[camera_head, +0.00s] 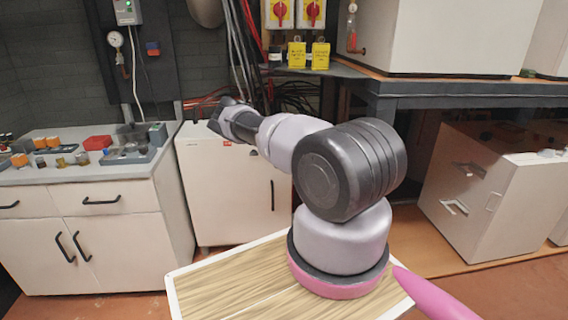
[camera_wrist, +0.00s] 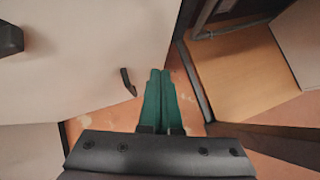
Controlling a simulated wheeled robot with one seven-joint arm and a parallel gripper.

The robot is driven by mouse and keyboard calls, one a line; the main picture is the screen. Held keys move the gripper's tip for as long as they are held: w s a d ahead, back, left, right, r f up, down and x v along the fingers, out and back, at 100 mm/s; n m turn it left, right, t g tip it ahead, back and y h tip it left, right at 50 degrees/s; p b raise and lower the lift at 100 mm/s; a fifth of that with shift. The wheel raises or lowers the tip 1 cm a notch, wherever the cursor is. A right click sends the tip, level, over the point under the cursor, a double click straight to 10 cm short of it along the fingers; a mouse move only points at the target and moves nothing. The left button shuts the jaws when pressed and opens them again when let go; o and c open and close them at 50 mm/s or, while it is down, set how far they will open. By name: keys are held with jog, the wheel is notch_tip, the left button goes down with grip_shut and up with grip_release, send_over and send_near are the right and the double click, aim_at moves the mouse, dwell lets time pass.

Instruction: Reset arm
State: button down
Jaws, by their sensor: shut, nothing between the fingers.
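My gripper shows in the wrist view (camera_wrist: 160,75) with its two green fingers pressed together and nothing between them. In the head view my arm reaches away to the left, its far end near the white cabinet (camera_head: 232,190) below the cables. The fingertips cannot be made out in that view. In the wrist view the fingers point toward a pale cabinet face (camera_wrist: 85,60) with a dark handle (camera_wrist: 128,82) just left of the fingers. I cannot tell how far the fingers are from that face.
A counter with drawers (camera_head: 85,210) and small parts on top stands at the left. A dark-topped bench (camera_head: 460,92) carries a large white box (camera_head: 440,40) at the right. A white drawer unit (camera_head: 490,190) stands below it. Red switches (camera_head: 281,12) hang above.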

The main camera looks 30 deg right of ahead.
jog(key=s+a+r, duration=0.1)
jog(key=s+r, duration=0.3)
jog(key=shift+a+r, duration=0.25)
jog(key=s+a+r+m, duration=0.1)
jog(key=s+r+m, duration=0.1)
jog(key=r+m, duration=0.85)
jog(key=s+a+r+m, duration=0.1)
jog(key=s+r+m, duration=0.35)
jog(key=r, duration=1.15)
jog(key=s+a+r+m+y, duration=0.2)
jog(key=s+a+r+m, duration=0.35)
jog(key=r, duration=0.35)
jog(key=s+a+r+m+y, duration=0.1)
jog(key=s+a+r+m, duration=0.45)
jog(key=r, duration=0.25)
jog(key=s+a+r+m+y, duration=0.1)
jog(key=s+a+r, duration=0.2)
jog(key=s+a, duration=0.3)
jog(key=s+a+r+m+y, duration=0.2)
jog(key=s+a+r, duration=0.2)
jog(key=s, duration=0.9)
jog(key=s+a+r+m+y, duration=0.2)
jog(key=s+a+r, duration=0.2)
jog(key=s+a, duration=0.5)
jog(key=shift+s+a+t, duration=0.4)
jog(key=shift+r, duration=0.1)
